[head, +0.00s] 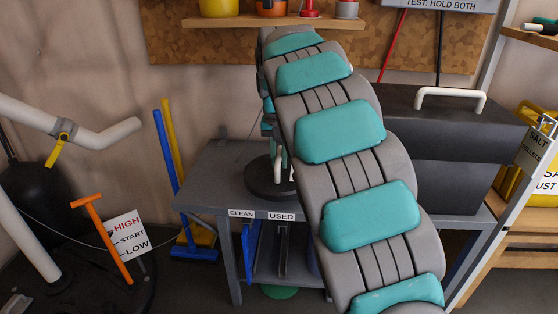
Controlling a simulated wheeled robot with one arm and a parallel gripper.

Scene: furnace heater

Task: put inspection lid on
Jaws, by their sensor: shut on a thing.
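A dark round disc with a pale upright handle, which looks like the inspection lid (268,190), is low over or on the grey table (215,180) in the head view. I cannot tell whether it touches the tabletop. My gripper (278,150) is above it, mostly hidden behind my own grey and teal arm, and appears shut on the pale handle. The right part of the disc is also hidden by my arm. I cannot make out the opening that the lid fits.
A dark box (455,150) with a white handle stands right of my arm. A shelf (270,22) holds pots above. A broom (190,245) leans left of the table. White pipes (70,128) and an orange T-handle (105,235) are at left. The table's left end is clear.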

